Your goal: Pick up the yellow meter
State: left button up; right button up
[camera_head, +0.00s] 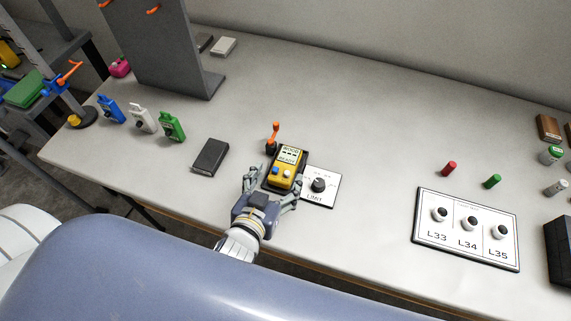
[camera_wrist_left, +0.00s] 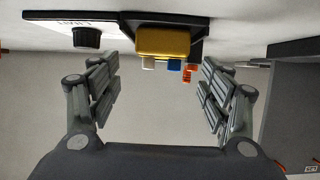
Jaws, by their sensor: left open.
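In the left wrist view the yellow meter (camera_wrist_left: 163,42) shows ahead, near the top, between the open fingers. My left gripper (camera_head: 271,187) is open at the meter's near side, its fingers spread to either side of the near end. In the left wrist view the gripper (camera_wrist_left: 160,88) holds nothing between its fingers. I cannot tell whether a finger touches the meter. My right gripper is not in view.
A white panel with a black knob (camera_head: 319,185) adjoins the meter on the right. An orange-handled lever (camera_head: 274,138) stands behind it. A black box (camera_head: 210,157) lies to the left. A panel marked L33 to L35 (camera_head: 468,262) is farther right, with clear table between.

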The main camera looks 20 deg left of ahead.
aim_at(286, 162)
pick_arm(q)
jog(key=x, duration=0.3)
jog(key=shift+w, duration=0.3)
jog(key=shift+w+f, duration=0.1)
jog(key=shift+w, duration=0.25)
jog(key=c, duration=1.3)
jog(key=shift+c, duration=0.2)
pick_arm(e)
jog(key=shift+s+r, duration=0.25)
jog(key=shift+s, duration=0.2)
